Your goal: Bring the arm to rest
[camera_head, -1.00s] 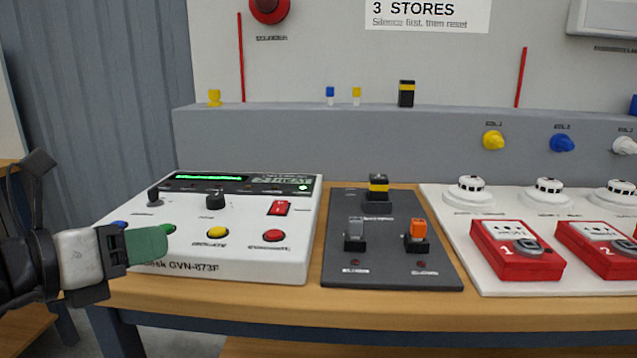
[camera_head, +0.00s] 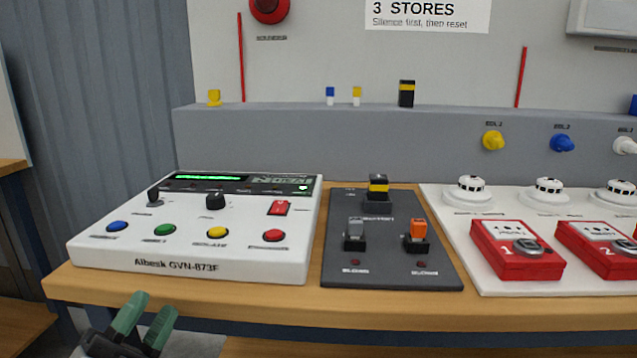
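My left gripper (camera_head: 145,322) is at the bottom left of the head view, in front of the table edge and below the white control panel. Its two green fingertips stand a little apart with nothing visible between them. The white control panel (camera_head: 190,266) lies on the table with blue, green, yellow and red buttons, two black knobs, a red switch and a lit green display. My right gripper is not in view.
The wooden table (camera_head: 400,305) also carries a dark switch board (camera_head: 392,272) and a white board with detectors (camera_head: 470,192) and red call points (camera_head: 517,262). A grey ledge (camera_head: 300,140) runs behind. Free floor shows at lower left.

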